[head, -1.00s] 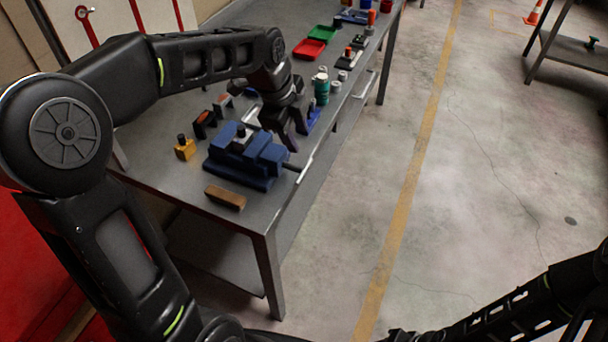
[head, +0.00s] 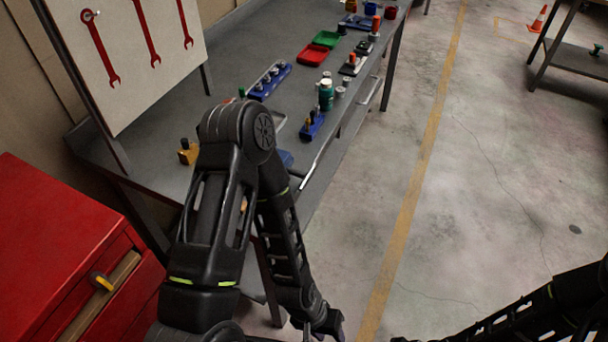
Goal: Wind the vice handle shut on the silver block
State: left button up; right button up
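The blue vice (head: 287,158) on the bench is almost wholly hidden behind my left arm in the head view; only a small blue part shows. Its handle and the silver block cannot be seen. My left arm is folded at the elbow in front of the vice, with its forearm hanging down past the bench's front edge. My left gripper (head: 326,322) is low near the bottom of the picture, over the floor and apart from the vice. Its fingers are too unclear to tell open from shut. My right arm comes in at the bottom right, with its end cut off.
The grey bench (head: 225,75) holds a yellow block (head: 188,151), a blue holder (head: 311,126), a green bottle (head: 326,95), and red (head: 312,57) and green (head: 326,39) trays. A red cabinet (head: 60,240) stands at left, a drawer partly open.

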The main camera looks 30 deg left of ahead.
aim_at(305, 176)
jog(key=u, duration=1.25)
jog(key=i+l+u, duration=0.1)
jog(key=l+u, duration=0.75)
jog(key=l, duration=0.25)
jog(key=k+l+u, duration=0.1)
jog(key=l+u, duration=0.35)
jog(key=k+l+u, duration=0.2)
jog(key=l+u, duration=0.25)
jog(key=l, duration=0.2)
jog(key=k+l, duration=0.2)
jog(key=l, duration=0.2)
jog(key=k+l, duration=0.15)
jog(key=l, duration=0.25)
jog(key=k+l+u, duration=0.1)
jog(key=l, duration=0.3)
jog(key=k+l, duration=0.25)
jog(key=l, duration=0.15)
jog(key=k+l, duration=0.2)
jog(key=l, duration=0.2)
jog(key=u, duration=0.05)
